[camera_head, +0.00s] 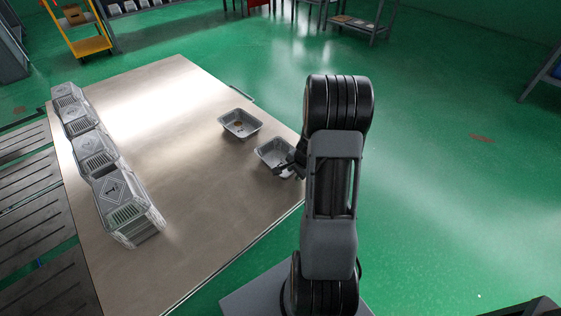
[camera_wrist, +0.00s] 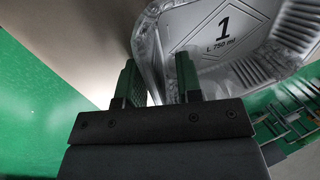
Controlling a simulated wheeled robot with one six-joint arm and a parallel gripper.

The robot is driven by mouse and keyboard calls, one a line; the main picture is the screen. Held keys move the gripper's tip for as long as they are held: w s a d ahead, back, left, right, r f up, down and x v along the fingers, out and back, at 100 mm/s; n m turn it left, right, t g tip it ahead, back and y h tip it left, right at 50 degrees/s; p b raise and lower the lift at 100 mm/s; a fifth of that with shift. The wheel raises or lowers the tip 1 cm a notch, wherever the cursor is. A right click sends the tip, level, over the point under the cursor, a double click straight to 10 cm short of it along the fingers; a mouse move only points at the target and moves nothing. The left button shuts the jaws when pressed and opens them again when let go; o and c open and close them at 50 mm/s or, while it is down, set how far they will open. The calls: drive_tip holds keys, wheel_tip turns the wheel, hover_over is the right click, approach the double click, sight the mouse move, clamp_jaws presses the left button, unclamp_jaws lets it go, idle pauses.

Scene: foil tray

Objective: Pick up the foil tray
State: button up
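A silver foil tray (camera_head: 268,150) sits near the right corner of the metal table, partly hidden by my gripper. In the wrist view, the foil tray (camera_wrist: 226,30) fills the upper middle and right, with a "1 L 750 ml" label inside. My gripper (camera_head: 291,165) is at its right side. In the wrist view, my gripper (camera_wrist: 158,82) has its two fingers apart, with the tray's edge showing between them. The left finger is outside the tray and the right finger overlaps its wall. I cannot see contact.
A second foil tray (camera_head: 241,133) with something brown inside stands just behind and left. Several stacked foil trays (camera_head: 121,190) line the left side of the metal table (camera_head: 165,130). The table's middle is clear. A slatted dark surface (camera_head: 33,215) lies at the left.

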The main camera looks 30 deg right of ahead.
drive_tip(key=shift+c, duration=0.2)
clamp_jaws()
drive_tip(key=shift+r, duration=0.1)
